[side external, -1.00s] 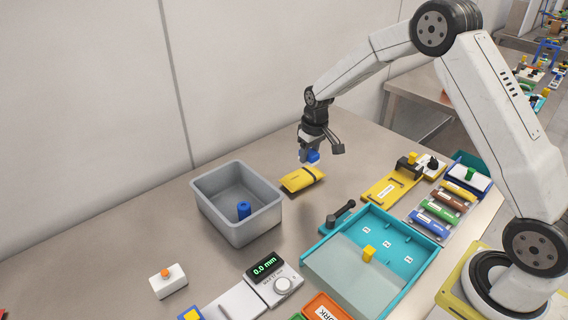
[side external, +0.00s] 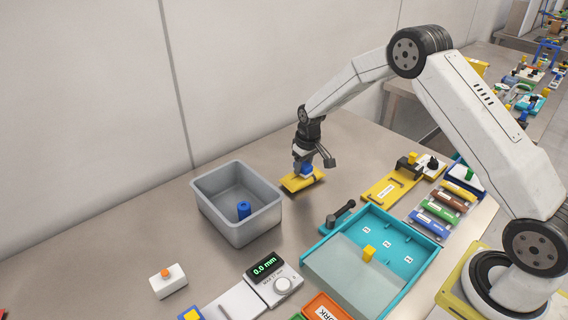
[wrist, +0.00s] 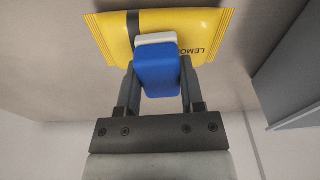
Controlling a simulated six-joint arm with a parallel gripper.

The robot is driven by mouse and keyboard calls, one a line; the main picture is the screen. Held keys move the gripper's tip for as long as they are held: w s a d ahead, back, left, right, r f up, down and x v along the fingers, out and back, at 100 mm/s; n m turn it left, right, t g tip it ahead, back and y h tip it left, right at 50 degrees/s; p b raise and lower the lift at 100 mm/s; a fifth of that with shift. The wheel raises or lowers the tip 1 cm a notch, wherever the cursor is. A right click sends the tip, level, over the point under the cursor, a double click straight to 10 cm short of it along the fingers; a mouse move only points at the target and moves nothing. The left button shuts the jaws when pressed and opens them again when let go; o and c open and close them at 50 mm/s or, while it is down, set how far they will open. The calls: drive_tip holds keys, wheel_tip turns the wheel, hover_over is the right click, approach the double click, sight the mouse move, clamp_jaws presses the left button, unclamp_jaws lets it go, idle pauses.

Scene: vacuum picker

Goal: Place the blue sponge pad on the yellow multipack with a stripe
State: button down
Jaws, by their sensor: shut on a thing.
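The blue sponge pad (wrist: 157,72) has a white layer on its far side and sits between the two fingers of my gripper (wrist: 157,88). My gripper is shut on it. The yellow multipack (wrist: 209,30) has a dark stripe and the letters "LEMO" on it. In the wrist view the pad overlaps the multipack near its stripe. In the side view, my gripper (side external: 304,167) is right over the multipack (side external: 300,184), with the blue pad (side external: 306,169) at its top. I cannot tell whether the pad touches it.
A grey bin (side external: 226,212) holding a blue cylinder (side external: 243,209) stands left of the multipack. A black-handled tool (side external: 340,214) and a teal tray (side external: 325,242) are to the right and front. A yellow fixture (side external: 385,193) lies further right. The table behind the multipack is clear.

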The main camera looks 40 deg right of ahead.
sight(307, 166)
drive_tip(key=shift+f, duration=0.2)
drive_tip(key=shift+c, duration=1.1)
unclamp_jaws()
wheel_tip(307, 166, up, 12)
drive_tip(key=s, duration=0.1)
drive_tip(key=shift+s, duration=0.25)
drive_tip(key=shift+r, duration=0.1)
drive_tip(key=shift+s, duration=0.1)
